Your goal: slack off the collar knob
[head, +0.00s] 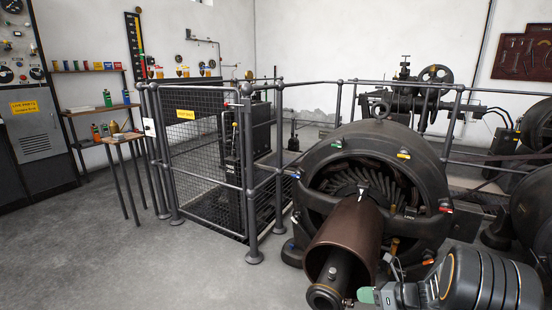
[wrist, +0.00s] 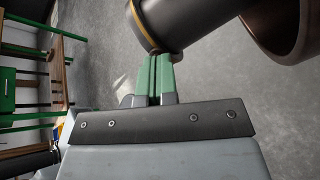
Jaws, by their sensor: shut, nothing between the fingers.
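My gripper (head: 366,295) is at the lower right in the head view, its green fingertips beside the end of the dynamo's shaft. In the wrist view its green fingers (wrist: 153,76) are shut together with nothing between them. Their tips are close to a dark cylinder with a gold band (wrist: 148,24), the shaft-end collar; I cannot tell whether they touch it. The collar (head: 325,297) shows in the head view below the brown drum. A small knob-like piece (head: 348,302) sits at the collar's right side, just left of my fingertips. In the wrist view I cannot make out the knob.
The brown drum (head: 345,236) and the big dynamo housing (head: 333,149) stand just behind the gripper. A railed mesh cage (head: 208,155) stands to the left. Another dark machine (head: 535,215) is at the right edge. The grey floor (head: 130,255) at left front is clear.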

